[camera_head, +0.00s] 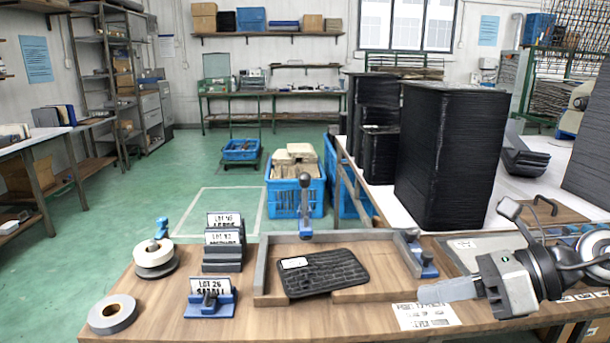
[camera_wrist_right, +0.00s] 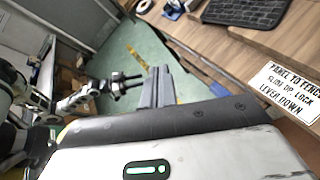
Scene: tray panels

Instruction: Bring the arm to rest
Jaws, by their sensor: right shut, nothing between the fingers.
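My right gripper (camera_head: 422,294) is over the right part of the wooden bench, its grey fingers together and pointing left, with nothing between them. In the right wrist view its fingers (camera_wrist_right: 160,88) show closed above the green floor, beside the bench edge. A dark, two-pronged shape that looks like my left gripper (camera_wrist_right: 135,82) shows small in that view, off the bench; its opening is unclear. A black ribbed panel (camera_head: 335,272) with a white label lies in the tray frame (camera_head: 262,270), to the left of my right gripper and apart from it.
An upright ball-topped lever (camera_head: 305,208) stands at the frame's back. A printed card (camera_head: 425,316) lies below the right gripper. Lot signs (camera_head: 210,300) and tape rolls (camera_head: 112,314) are at left. Tall black stacks (camera_head: 450,150) stand behind. Open floor lies beyond the bench.

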